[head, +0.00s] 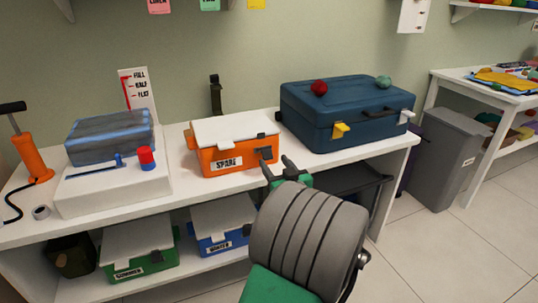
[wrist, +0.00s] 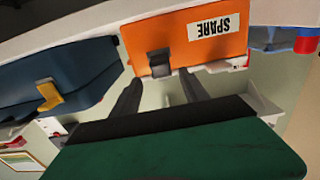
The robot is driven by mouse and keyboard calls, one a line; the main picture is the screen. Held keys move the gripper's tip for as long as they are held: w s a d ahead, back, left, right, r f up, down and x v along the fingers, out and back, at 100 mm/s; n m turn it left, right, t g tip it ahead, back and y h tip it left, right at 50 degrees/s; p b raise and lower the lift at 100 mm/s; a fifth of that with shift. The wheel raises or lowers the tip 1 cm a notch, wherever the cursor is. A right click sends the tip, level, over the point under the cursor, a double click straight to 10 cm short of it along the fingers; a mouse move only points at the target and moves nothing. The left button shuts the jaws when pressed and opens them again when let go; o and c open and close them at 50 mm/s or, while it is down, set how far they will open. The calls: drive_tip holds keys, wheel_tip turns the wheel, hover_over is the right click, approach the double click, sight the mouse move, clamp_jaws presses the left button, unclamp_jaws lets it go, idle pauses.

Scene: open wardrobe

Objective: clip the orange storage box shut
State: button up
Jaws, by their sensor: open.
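The orange storage box (head: 235,159), labelled SPARE, stands on the white bench with its white lid (head: 232,130) lying on top. A dark clip (head: 266,154) sits on the right of its front, below a small dark piece at the lid's edge. I cannot tell if the two touch. In the wrist view the orange box (wrist: 185,40) appears upside down, with the clip (wrist: 159,63) just beyond my fingertips. My gripper (head: 279,166) is open and empty, in front of the box's right corner near the clip; its fingers also show in the wrist view (wrist: 158,86).
A blue case (head: 340,118) with a yellow latch and two balls on top stands right of the box. A white box (head: 112,188) with a grey-blue bundle stands left. A grey bin (head: 446,160) stands right of the bench.

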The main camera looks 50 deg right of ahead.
sight(268, 153)
drive_tip(key=x, duration=0.5)
drive_tip(key=shift+a, duration=0.1)
drive_tip(key=shift+c, duration=0.4)
clamp_jaws()
